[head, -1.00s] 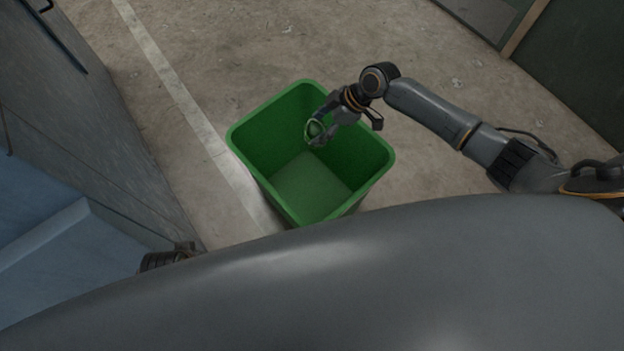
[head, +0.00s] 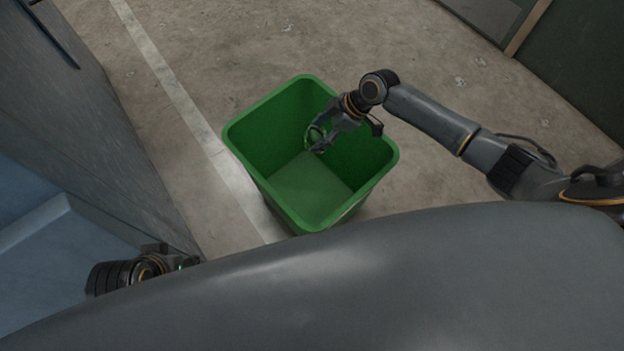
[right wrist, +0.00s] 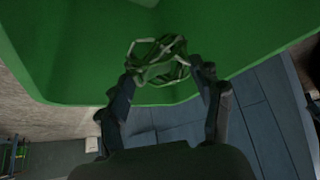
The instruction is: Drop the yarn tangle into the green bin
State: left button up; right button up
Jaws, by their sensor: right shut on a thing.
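The green bin (head: 262,122) stands open on the floor in the middle of the head view, and its green wall fills the upper part of the right wrist view (right wrist: 75,60). My right gripper (head: 318,141) is over the bin's opening, toward its far right side. In the right wrist view its two fingers (right wrist: 163,75) are shut on the yarn tangle (right wrist: 158,58), a loose looped bundle in pale and green tones. The tangle also shows small at the fingertips in the head view (head: 314,134). My left gripper (head: 172,262) is at the lower left, its fingers mostly hidden behind my body.
A grey cabinet-like structure (head: 95,110) stands along the left side. A pale line (head: 180,100) runs across the concrete floor left of the bin. A dark green panel (head: 580,70) stands at the upper right. The floor behind the bin is clear.

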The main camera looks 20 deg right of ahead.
jog(key=o, duration=1.1)
jog(key=shift+o, duration=0.2)
jog(key=v, duration=1.2)
